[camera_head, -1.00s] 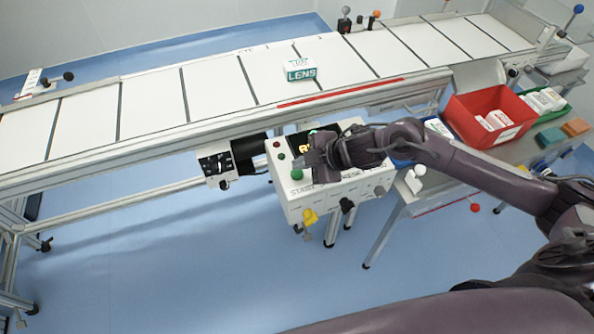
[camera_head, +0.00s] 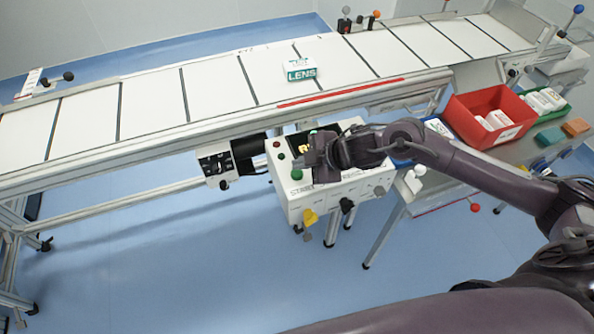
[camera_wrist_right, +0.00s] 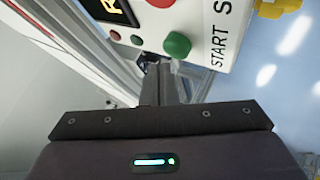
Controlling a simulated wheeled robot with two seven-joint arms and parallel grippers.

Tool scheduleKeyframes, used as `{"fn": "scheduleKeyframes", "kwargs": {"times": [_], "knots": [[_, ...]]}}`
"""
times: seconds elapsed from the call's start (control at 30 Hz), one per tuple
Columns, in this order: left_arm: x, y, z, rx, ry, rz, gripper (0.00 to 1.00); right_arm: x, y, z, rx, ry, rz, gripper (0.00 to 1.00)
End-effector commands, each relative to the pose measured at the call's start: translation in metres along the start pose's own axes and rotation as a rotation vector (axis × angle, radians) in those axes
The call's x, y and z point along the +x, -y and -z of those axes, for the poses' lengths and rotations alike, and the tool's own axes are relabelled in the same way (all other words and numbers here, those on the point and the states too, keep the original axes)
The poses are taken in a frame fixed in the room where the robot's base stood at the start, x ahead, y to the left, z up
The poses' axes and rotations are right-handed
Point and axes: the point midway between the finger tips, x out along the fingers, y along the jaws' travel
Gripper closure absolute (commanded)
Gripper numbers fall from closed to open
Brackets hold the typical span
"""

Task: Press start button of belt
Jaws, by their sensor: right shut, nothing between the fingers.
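The control box (camera_head: 345,195) is white and stands under the front edge of the belt (camera_head: 150,103). A green round button (camera_head: 297,174) is on its left part. In the right wrist view, the larger green button (camera_wrist_right: 177,44) is beside the printed word START (camera_wrist_right: 217,45). My right gripper (camera_head: 309,161) is shut and empty, over the box top just right of the green button. In the right wrist view its fingers (camera_wrist_right: 165,72) point toward the box's edge, near the green button. I cannot tell whether they touch anything. My left gripper is not in view.
A white LENS box (camera_head: 301,70) lies on the belt. A red bin (camera_head: 475,130) with white packs stands on the side table at right. A yellow knob (camera_head: 310,217) sticks out at the box's front. The blue floor in front is open.

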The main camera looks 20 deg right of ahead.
Motion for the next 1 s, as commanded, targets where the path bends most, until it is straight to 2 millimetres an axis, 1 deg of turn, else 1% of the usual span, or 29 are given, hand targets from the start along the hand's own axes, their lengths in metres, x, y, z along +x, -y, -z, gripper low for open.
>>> {"fn": "scheduleKeyframes", "kwargs": {"times": [0.33,1.0], "knots": [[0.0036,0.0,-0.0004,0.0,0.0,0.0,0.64,0.0061,0.005,-0.0042,0.0,0.0,0.001,1.0],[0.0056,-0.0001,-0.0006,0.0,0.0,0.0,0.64,0.0085,0.0064,-0.006,0.0,0.0,0.0,1.0]]}}
